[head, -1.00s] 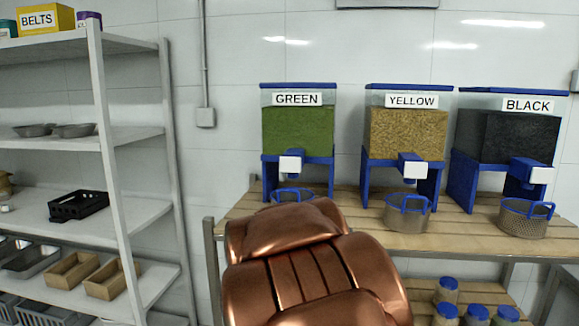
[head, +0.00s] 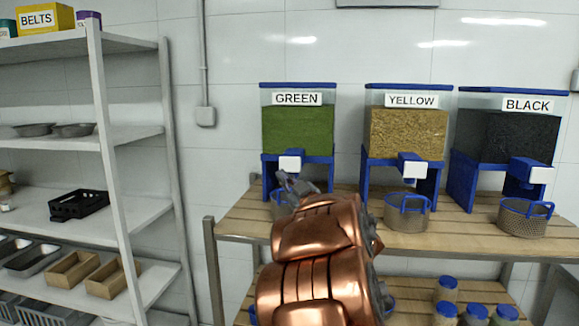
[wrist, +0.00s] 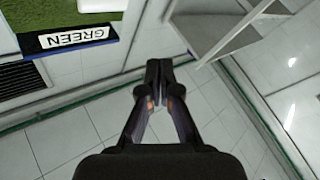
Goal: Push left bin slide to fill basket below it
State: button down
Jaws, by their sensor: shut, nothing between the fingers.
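The left bin, labelled GREEN (head: 298,130), stands on a wooden table and holds green material. Its white slide (head: 290,163) is at the front of the blue spout under the bin. The basket (head: 281,207) below it is mostly hidden behind my copper arm. My gripper (head: 285,182) is just below and in front of the white slide in the head view; I cannot tell if it touches. In the wrist view my gripper (wrist: 158,75) has its fingers together and empty. The GREEN bin (wrist: 70,38) also shows there at the upper left.
The YELLOW bin (head: 408,132) and BLACK bin (head: 510,135) stand to the right, with baskets (head: 407,212) and (head: 525,217) below them. Jars (head: 446,290) stand on the lower shelf. A grey shelf rack (head: 110,200) stands at the left.

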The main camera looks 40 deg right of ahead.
aim_at(288, 164)
dwell(0.4)
jog(key=shift+w+d+r+p, duration=0.1)
jog(key=shift+w+d+p, duration=0.25)
jog(key=shift+w+d, duration=0.65)
jog(key=shift+w+d+p, duration=0.3)
jog(key=shift+w+d, duration=0.35)
jog(key=shift+d, duration=0.65)
jog(key=shift+w+d+r+p, duration=0.1)
jog(key=shift+w+d+p, duration=0.25)
jog(key=shift+w+d, duration=0.65)
jog(key=shift+s+d+f, duration=0.15)
jog(key=shift+d, duration=0.15)
jog(key=shift+d, duration=0.1)
jog(key=shift+w+d, duration=0.3)
jog(key=shift+w+d+p, duration=0.45)
jog(key=shift+w+d, duration=0.15)
jog(key=shift+d, duration=0.2)
dwell(0.5)
jog(key=shift+a, duration=0.1)
jog(key=shift+s+a+b, duration=0.55)
jog(key=shift+s+a, duration=0.25)
jog(key=shift+a, duration=0.3)
